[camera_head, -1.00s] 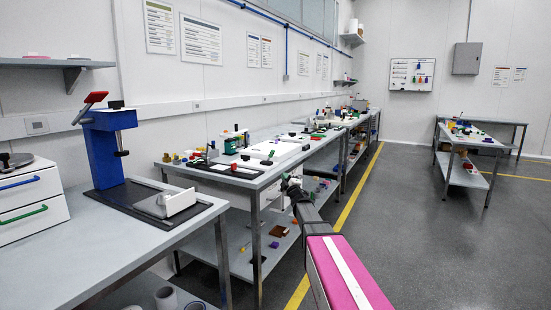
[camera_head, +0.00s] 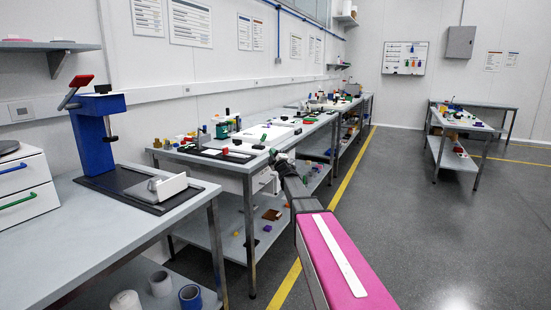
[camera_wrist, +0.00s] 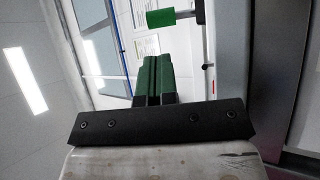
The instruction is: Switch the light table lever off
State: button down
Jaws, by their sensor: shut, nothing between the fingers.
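In the wrist view a green cylindrical handle (camera_wrist: 160,18) sits on a grey rod, just beyond my gripper (camera_wrist: 153,62); it looks like the lever. The green fingers are shut together with nothing between them, and I see a gap to the handle. In the head view my gripper (camera_head: 273,154) is small, at the front right edge of the middle workbench. The white light table panel (camera_head: 277,131) lies on that bench, with a small green piece (camera_head: 264,138) near it that may be the lever. Which way the lever is set I cannot tell.
The middle workbench (camera_head: 225,168) holds several small items and has a lower shelf. A nearer bench (camera_head: 80,230) carries a blue press (camera_head: 98,130). Open grey floor (camera_head: 400,210) lies to the right, with another bench (camera_head: 470,135) beyond.

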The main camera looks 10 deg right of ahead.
aim_at(262, 140)
jog(key=x, duration=0.8)
jog(key=shift+w+a+r, duration=0.1)
jog(key=shift+w, duration=0.25)
